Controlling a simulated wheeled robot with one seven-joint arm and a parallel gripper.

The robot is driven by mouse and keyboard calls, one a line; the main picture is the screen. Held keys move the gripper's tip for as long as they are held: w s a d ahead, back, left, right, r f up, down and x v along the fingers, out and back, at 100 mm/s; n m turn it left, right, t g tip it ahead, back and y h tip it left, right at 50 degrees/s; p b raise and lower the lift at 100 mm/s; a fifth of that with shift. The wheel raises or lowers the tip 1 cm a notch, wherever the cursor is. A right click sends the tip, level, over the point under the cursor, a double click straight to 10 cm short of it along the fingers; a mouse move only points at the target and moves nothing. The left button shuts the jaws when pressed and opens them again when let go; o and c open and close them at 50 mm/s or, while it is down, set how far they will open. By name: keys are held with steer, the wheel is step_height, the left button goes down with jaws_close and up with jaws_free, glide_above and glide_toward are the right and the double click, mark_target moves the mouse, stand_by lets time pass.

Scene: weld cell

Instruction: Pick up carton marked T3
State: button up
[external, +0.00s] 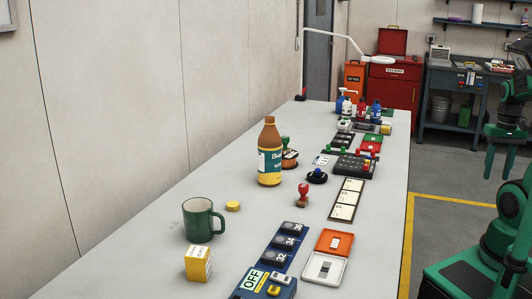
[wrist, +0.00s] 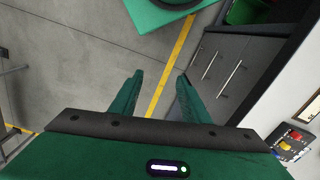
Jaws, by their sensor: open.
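A small yellow and white carton (external: 198,263) stands on the near part of the long table (external: 130,270) in the external view. It has dark print on its white side, but I cannot read whether it says T3. My gripper (external: 501,172) is at the right edge of the external view, off the table's right side and far from the carton, with its fingers pointing down. In the wrist view my gripper (wrist: 160,76) is open with nothing between its fingers. The carton is not in the wrist view.
A green mug (external: 198,221) stands just behind the carton, with a yellow disc (external: 233,206) nearby. A blue OFF-marked device (external: 264,285) lies to its right. A brown bottle (external: 270,160) stands farther back. Bare tabletop lies left of the carton.

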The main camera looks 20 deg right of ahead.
stand_by(0.3)
steer(key=o, duration=0.4)
